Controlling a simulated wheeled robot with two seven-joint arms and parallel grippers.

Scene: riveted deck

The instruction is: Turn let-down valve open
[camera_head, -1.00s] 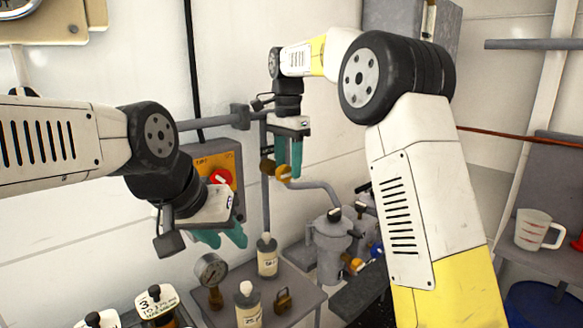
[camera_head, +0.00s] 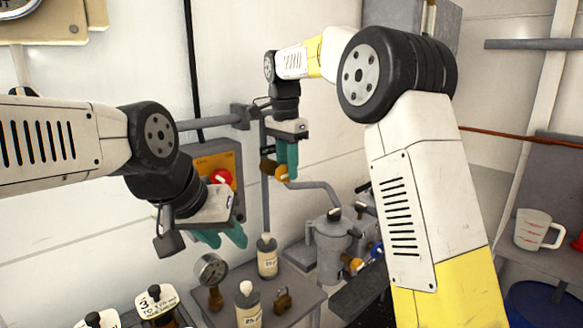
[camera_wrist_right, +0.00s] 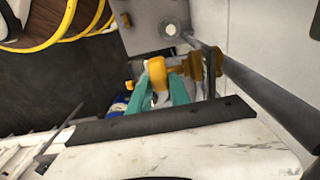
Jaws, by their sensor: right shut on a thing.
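A valve with a yellow-orange knob (camera_head: 282,173) and a brass body (camera_head: 267,166) sits on the grey wall pipe, left of the grey pot. My right gripper (camera_head: 286,165) reaches down to it, with its teal fingers at the knob. In the right wrist view the knob (camera_wrist_right: 157,73) shows between the tips of the right gripper (camera_wrist_right: 161,86), which is shut on it. The fingers hide part of the knob and valve body. My left gripper (camera_head: 222,238) is open and empty, in front of the orange panel.
An orange panel with a red knob (camera_head: 222,177) is on the wall to the left. A grey lidded pot (camera_head: 333,245) stands right of the pipe.

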